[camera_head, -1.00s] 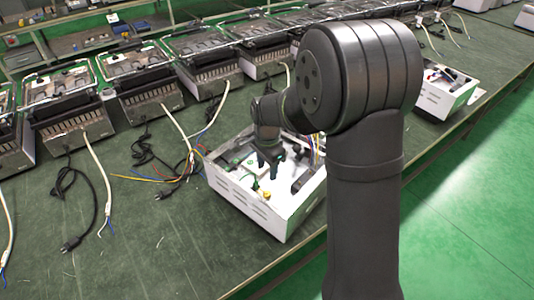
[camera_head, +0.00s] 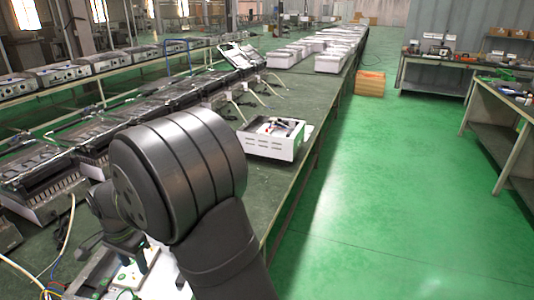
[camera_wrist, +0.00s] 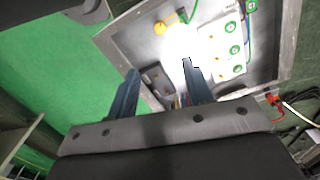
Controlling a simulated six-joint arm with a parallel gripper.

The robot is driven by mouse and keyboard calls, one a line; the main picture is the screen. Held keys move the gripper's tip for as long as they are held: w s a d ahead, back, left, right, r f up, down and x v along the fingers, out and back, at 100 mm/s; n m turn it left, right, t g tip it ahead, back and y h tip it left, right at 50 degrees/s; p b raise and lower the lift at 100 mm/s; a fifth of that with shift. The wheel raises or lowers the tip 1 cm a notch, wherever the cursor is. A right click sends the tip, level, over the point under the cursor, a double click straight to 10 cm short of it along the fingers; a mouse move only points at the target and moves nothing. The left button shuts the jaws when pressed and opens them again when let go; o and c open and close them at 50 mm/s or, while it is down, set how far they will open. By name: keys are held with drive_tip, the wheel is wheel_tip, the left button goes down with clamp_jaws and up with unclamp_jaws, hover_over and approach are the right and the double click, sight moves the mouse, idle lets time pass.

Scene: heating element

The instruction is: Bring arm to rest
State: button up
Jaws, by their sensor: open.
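My gripper (camera_wrist: 160,82) is open in the wrist view, with its two fingers apart and nothing between them. It is above an open metal housing (camera_wrist: 115,40) that holds a white plate (camera_wrist: 228,45) with green terminals and a yellow part (camera_wrist: 160,28). In the head view my arm (camera_head: 185,175) fills the lower left. The gripper shows there only in part, low over the white housing, and my arm hides much of that housing. I cannot tell the exact height of the fingers over it.
A second white box (camera_head: 272,138) with parts in it stands farther along the green table (camera_head: 305,100). Dark heater units (camera_head: 110,130) line the table's left side, with loose cables. Green floor (camera_head: 400,190) lies open to the right. A wooden crate (camera_head: 370,83) stands beyond.

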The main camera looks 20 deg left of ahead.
wheel_tip(320, 180, down, 17)
drive_tip(key=shift+f, duration=0.2)
idle(0.5)
